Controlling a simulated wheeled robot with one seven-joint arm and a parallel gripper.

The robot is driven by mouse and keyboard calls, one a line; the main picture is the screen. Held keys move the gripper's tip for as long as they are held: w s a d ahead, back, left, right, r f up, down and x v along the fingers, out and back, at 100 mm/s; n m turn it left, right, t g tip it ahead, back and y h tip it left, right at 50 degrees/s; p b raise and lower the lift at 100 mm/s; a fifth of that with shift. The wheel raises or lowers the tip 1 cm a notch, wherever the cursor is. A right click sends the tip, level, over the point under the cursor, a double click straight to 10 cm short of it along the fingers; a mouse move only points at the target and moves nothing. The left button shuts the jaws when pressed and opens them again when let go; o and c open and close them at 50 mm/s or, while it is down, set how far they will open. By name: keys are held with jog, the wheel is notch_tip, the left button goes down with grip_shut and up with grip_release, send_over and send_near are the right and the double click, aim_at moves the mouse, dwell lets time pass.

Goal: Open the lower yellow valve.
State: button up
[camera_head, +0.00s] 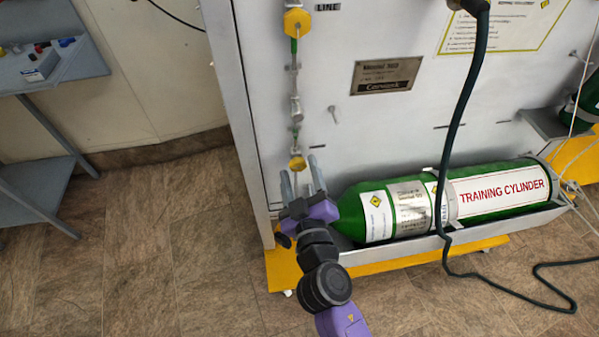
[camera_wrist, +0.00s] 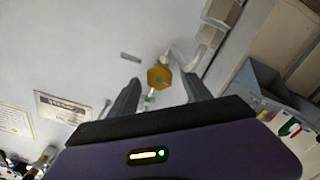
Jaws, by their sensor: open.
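The lower yellow valve (camera_head: 297,163) is a small yellow knob at the bottom of a thin vertical pipe on the grey panel. The upper yellow valve (camera_head: 297,22) sits at the top of that pipe. My gripper (camera_head: 302,170) is just below the lower valve in the head view, with its two fingers apart and empty. In the wrist view, a yellow hexagonal valve (camera_wrist: 160,77), apparently the lower one, shows between and beyond the open fingertips of my gripper (camera_wrist: 161,88). No contact is visible. The head view does not show the exact depth gap.
A green training cylinder (camera_head: 500,190) lies in a trough right of my gripper. A dark hose (camera_head: 455,120) hangs before the panel. A metal nameplate (camera_head: 387,74) and small peg (camera_head: 333,113) are nearby. A blue-grey cart (camera_head: 50,70) stands left, with clear floor between.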

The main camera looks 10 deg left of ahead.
jog(key=shift+s, duration=0.15)
jog(key=b+v, duration=0.1)
jog(key=v, duration=0.6)
jog(key=shift+s, duration=0.3)
jog(key=shift+d, duration=0.15)
